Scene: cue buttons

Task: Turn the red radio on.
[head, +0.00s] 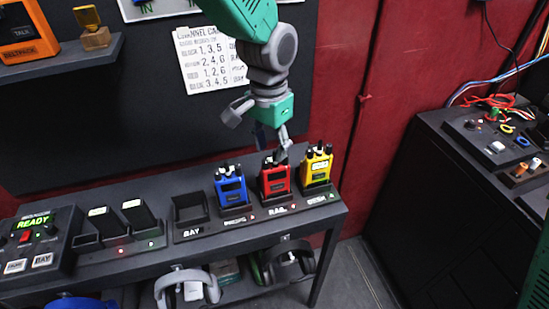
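The red radio (274,179) stands upright in a dock on the dark bench, between the blue radio (230,186) and the yellow radio (316,168). It has dark knobs or a stub on top. My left gripper (260,127) hangs from the top of the head view, above and behind the red radio. Its fingers are spread apart with nothing between them. One fingertip is close to the red radio's top; I cannot tell whether it touches. My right gripper is not in view.
An empty dock (190,210) is left of the blue radio. A console reading READY (36,226) sits at the bench's left end. Headsets (186,287) are on the shelf below. A paper with channel numbers (210,60) hangs behind. A black cabinet (430,190) stands at right.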

